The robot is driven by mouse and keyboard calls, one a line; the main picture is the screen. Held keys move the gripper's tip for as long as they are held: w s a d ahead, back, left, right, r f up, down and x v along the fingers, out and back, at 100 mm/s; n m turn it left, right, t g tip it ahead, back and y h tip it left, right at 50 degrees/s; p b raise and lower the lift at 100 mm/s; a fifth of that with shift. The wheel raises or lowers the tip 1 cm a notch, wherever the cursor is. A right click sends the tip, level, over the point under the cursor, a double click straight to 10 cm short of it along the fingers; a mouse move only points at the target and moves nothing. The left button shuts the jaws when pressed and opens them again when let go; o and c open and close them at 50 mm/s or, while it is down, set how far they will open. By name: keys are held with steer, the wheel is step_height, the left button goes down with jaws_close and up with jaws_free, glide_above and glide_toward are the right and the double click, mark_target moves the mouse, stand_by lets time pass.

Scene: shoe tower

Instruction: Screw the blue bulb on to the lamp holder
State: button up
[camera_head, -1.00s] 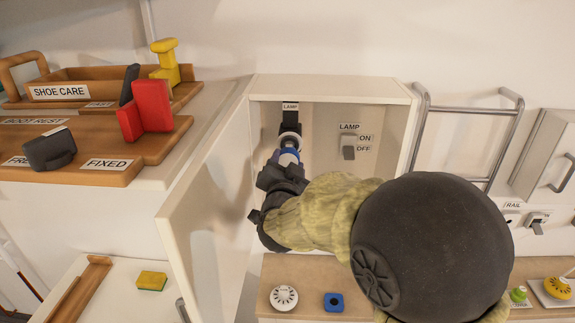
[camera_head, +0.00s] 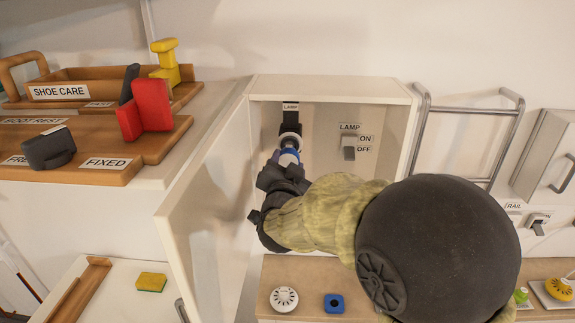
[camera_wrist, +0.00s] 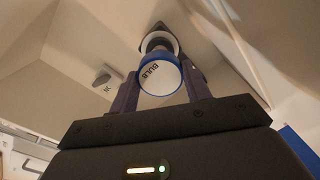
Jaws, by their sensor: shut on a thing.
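The blue bulb (camera_head: 288,157) is at the lamp holder (camera_head: 291,136) inside the open white cabinet, under the upper LAMP label. In the wrist view the bulb (camera_wrist: 160,76) shows its white face marked BULB with a blue rim, and the holder (camera_wrist: 158,43) is in line behind it. My gripper (camera_head: 283,166) is shut on the bulb, one finger on each side. The bulb's far end meets or nearly meets the holder; I cannot tell whether the threads are engaged.
A lamp switch (camera_head: 349,148) with ON and OFF labels is on the cabinet's back wall. The open cabinet door (camera_head: 205,205) stands close to the left of my arm. A shelf below holds a white round piece (camera_head: 284,299) and a blue square piece (camera_head: 334,303).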

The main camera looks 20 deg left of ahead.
steer(key=shift+x, duration=1.25)
stand_by(0.9)
steer(key=o, duration=0.7)
steer(key=shift+w, duration=0.15)
steer(key=shift+o, duration=0.2)
steer(key=shift+s+d+f+b, duration=0.1)
steer(key=shift+s+d+b, duration=0.05)
steer(key=shift+s+b, duration=0.45)
steer(key=b+v, duration=0.4)
steer(key=v, duration=1.2)
steer(key=shift+s, duration=0.2)
steer(key=shift+w, duration=0.1)
